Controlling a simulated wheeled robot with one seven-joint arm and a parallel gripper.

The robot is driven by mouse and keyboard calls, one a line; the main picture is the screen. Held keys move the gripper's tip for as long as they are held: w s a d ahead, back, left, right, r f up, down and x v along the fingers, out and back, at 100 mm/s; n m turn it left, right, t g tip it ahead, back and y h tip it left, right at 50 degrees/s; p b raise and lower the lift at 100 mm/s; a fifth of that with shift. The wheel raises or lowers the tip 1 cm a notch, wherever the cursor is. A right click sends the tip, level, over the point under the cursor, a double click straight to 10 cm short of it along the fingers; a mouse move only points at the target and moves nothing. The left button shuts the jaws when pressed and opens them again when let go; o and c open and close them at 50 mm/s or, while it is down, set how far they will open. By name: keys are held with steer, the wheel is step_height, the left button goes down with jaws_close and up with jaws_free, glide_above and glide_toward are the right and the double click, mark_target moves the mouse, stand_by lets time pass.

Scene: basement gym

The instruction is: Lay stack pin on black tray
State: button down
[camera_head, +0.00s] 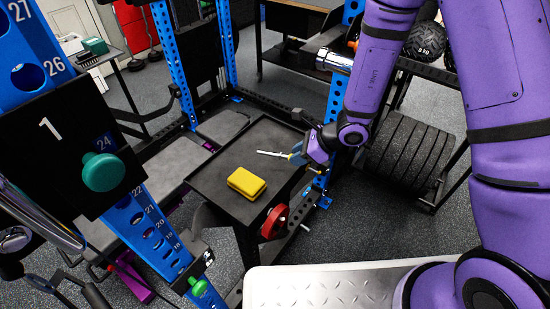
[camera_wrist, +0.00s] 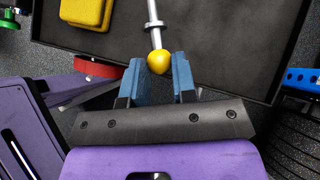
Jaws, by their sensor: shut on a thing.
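The stack pin is a thin silver rod (camera_head: 271,153) with a yellow knob (camera_wrist: 159,62). My gripper (camera_head: 299,152) is shut on the knob end, and in the wrist view the knob sits between the blue fingertips (camera_wrist: 160,66). The rod points away from the fingers, roughly level, over the black tray (camera_head: 218,174). The tray's dark surface also shows in the wrist view (camera_wrist: 225,32). I cannot tell whether the rod touches the tray. My fingers are at the tray's right side and hide part of the knob in the head view.
A yellow block (camera_head: 246,182) lies on the tray, left of the pin. A red disc (camera_head: 274,221) is at the tray's front edge. Blue rack posts (camera_head: 335,105) stand near my arm. Bare tray surface surrounds the rod.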

glide_above(277, 166)
steer(key=shift+d+f, duration=0.2)
steer(key=shift+f, duration=0.1)
steer(key=shift+a+f, duration=0.25)
steer(key=shift+f, duration=1.6)
steer(key=c, duration=0.9)
jaws_free()
steer(key=v, duration=1.2)
